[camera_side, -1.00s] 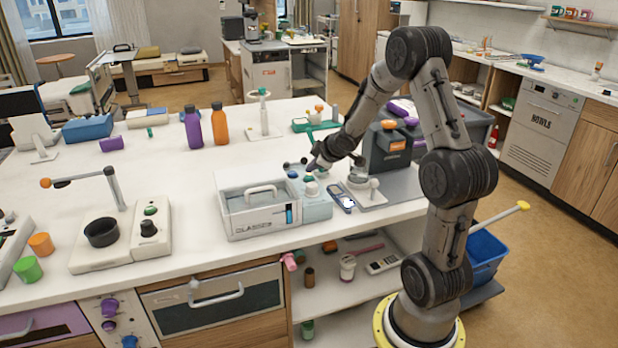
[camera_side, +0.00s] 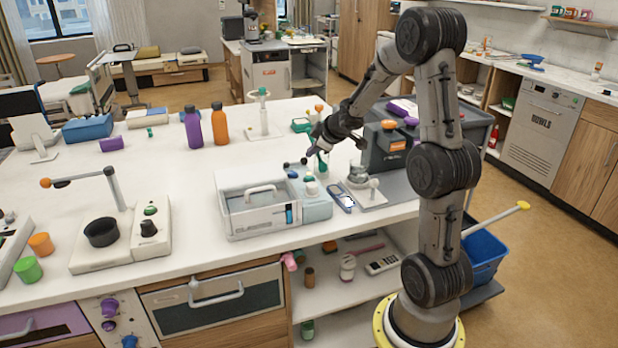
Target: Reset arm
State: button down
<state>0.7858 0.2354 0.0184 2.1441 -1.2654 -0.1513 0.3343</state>
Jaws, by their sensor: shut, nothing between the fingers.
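My gripper (camera_side: 312,150) is shut and empty. It hangs in the air above the counter (camera_side: 180,225), in front of the dark grey machine (camera_side: 395,152). Below it stands a light blue unit with knobs (camera_side: 316,207), joined to the side of a clear-lidded white box (camera_side: 258,220). A gap shows between my gripper and these knobs. My arm rises from its yellow-ringed base on the floor and bends over the counter's right end.
A phone-like device (camera_side: 342,197) lies right of the box. Purple (camera_side: 193,127) and orange (camera_side: 220,124) bottles stand farther back. A black pot (camera_side: 101,232) sits at left. A blue bin (camera_side: 483,262) stands by my base. The counter's middle is mostly clear.

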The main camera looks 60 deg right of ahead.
dwell(0.5)
jog(key=shift+w+a, duration=0.25)
jog(key=shift+a, duration=0.05)
jog(key=a+r+t, duration=0.4)
jog(key=a+r, duration=1.2)
jog(key=a, duration=0.2)
jog(key=s+a+f+m+g+y, duration=0.1)
jog(key=s+a+f+g+y, duration=0.1)
jog(key=s+a, duration=0.5)
jog(key=s+a+f+m+g+y, duration=0.1)
jog(key=s+a+f+g+y, duration=0.2)
jog(key=s, duration=1.1)
jog(key=a+f+g, duration=0.1)
jog(key=a+f, duration=0.2)
jog(key=f, duration=0.1)
jog(key=shift+a, duration=0.4)
dwell(2.1)
